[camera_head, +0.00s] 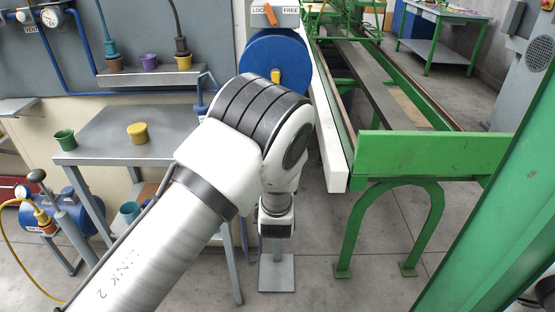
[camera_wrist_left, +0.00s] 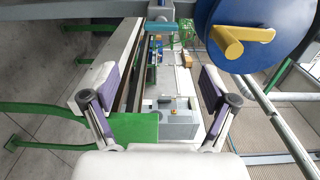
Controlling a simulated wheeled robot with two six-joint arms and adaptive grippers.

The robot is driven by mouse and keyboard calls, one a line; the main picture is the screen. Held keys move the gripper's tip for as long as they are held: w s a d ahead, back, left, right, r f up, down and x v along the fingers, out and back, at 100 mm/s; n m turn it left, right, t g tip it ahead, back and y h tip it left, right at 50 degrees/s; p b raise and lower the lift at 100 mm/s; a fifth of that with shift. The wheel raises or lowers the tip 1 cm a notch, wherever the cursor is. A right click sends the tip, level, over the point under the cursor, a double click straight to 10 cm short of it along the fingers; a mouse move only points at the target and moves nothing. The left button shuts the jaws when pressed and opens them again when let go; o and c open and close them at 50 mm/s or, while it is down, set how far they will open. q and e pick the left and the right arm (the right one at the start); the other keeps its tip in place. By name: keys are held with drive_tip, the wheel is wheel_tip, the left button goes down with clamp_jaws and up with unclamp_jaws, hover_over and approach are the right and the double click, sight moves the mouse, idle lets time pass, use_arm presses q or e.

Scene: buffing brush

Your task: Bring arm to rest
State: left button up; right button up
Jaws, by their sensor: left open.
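My left arm (camera_head: 185,215) comes in from the lower left of the head view, bent at a large elbow joint, with a wrist part below it. Its gripper fingers are hidden or cannot be made out there. In the left wrist view my left gripper (camera_wrist_left: 156,88) is open, with its two purple-grey fingers wide apart and nothing between them. Beyond the fingers are a grey box and a green beam. My right gripper is in neither view.
A blue wheel (camera_head: 283,57) with a yellow handle (camera_wrist_left: 228,42) stands close to the arm, under a LOCK/FREE switch (camera_head: 270,15). A grey table (camera_head: 108,130) holds a green cup (camera_head: 65,139) and a yellow cup (camera_head: 138,133). A green-framed machine (camera_head: 430,154) stands to the right.

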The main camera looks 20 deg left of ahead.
use_arm(q)
drive_tip(key=shift+f, duration=0.1)
drive_tip(key=s+a+f+n+g+p, duration=0.1)
drive_tip(key=s+a+f+g+p, duration=0.15)
drive_tip(key=s+f, duration=0.4)
drive_tip(key=s+a+f+n+g+h+p, duration=0.1)
drive_tip(key=s+a+f+g, duration=0.3)
drive_tip(key=f, duration=0.3)
drive_tip(key=s+a+f+n+g+p, duration=0.1)
drive_tip(key=s+a+f+g, duration=0.15)
drive_tip(key=s+f, duration=0.4)
drive_tip(key=s+d+f+n+g+h, duration=0.1)
drive_tip(key=s+n+g, duration=0.3)
drive_tip(key=s, duration=0.9)
drive_tip(key=s+d+f+n+g+h, duration=0.2)
drive_tip(key=s+n, duration=0.6)
drive_tip(key=s, duration=0.5)
drive_tip(key=f+g+h+p, duration=0.1)
drive_tip(key=g, duration=0.1)
drive_tip(key=shift+s+f+g, duration=0.15)
drive_tip(key=shift+f+g, duration=0.1)
drive_tip(key=shift+g, duration=0.05)
